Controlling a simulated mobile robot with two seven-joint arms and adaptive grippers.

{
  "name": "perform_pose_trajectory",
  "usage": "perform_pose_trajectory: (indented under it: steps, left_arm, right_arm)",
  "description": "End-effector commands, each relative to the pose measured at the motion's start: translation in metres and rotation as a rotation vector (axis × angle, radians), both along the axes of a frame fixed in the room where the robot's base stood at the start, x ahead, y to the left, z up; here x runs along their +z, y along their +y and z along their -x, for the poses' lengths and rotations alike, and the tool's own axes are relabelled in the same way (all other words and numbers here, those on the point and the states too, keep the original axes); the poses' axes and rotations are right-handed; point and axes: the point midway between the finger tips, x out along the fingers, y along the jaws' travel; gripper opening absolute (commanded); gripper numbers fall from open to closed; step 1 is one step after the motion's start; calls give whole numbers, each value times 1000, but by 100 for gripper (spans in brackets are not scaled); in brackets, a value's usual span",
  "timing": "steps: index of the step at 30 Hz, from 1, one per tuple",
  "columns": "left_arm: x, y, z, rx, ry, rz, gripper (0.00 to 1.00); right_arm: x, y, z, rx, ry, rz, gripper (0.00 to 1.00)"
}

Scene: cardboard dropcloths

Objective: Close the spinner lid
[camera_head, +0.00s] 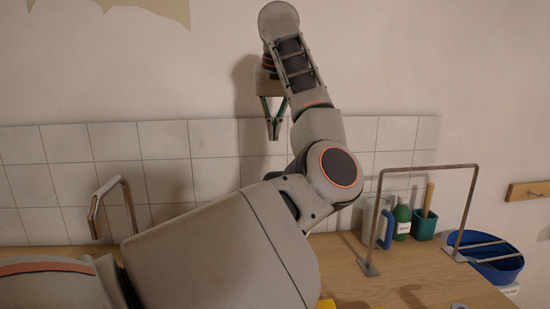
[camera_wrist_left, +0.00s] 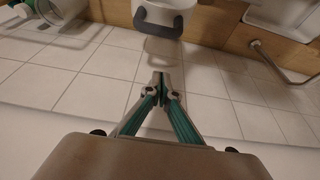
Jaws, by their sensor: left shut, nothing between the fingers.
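My left gripper (camera_head: 274,132) is raised high in front of the tiled wall, with its fingers pointing down. Its fingers are shut and empty, and their tips also meet in the left wrist view (camera_wrist_left: 160,86). No spinner or lid can be made out for certain. A white container with a dark grey handle (camera_wrist_left: 160,27) is partly seen at the top edge of the left wrist view, apart from the fingertips. I cannot tell whether it is the spinner. My left arm hides the middle of the counter in the head view. My right gripper is not in view.
On the wooden counter (camera_head: 440,285) stand a grey jug with a blue handle (camera_head: 374,216), a green bottle (camera_head: 402,218), a teal pot (camera_head: 424,225) and a metal frame (camera_head: 467,212).

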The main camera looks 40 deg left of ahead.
Motion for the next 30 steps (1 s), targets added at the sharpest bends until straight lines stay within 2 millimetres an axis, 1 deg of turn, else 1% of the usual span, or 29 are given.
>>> perform_pose_trajectory:
  steps: [5, 11, 17, 19, 23, 26, 30]
  left_arm:
    - [-22, 7, -4, 2, 5, 0, 0]
    - [-60, 18, -13, 3, 7, 0, 0]
    - [-96, 28, -21, 3, 7, -2, 0]
    - [-90, 17, -16, -2, -3, 0, 0]
    - [-90, 5, -6, -1, -3, 0, 0]
    - [-91, 0, 0, -1, -1, 0, 0]
    - [-92, -4, 4, 1, 1, 0, 0]
  right_arm:
    - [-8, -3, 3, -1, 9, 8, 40]
    - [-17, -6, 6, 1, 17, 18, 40]
    - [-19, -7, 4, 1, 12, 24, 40]
    - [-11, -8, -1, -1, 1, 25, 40]
    - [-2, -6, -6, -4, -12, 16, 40]
    - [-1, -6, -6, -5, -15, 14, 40]
    - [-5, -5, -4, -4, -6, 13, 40]
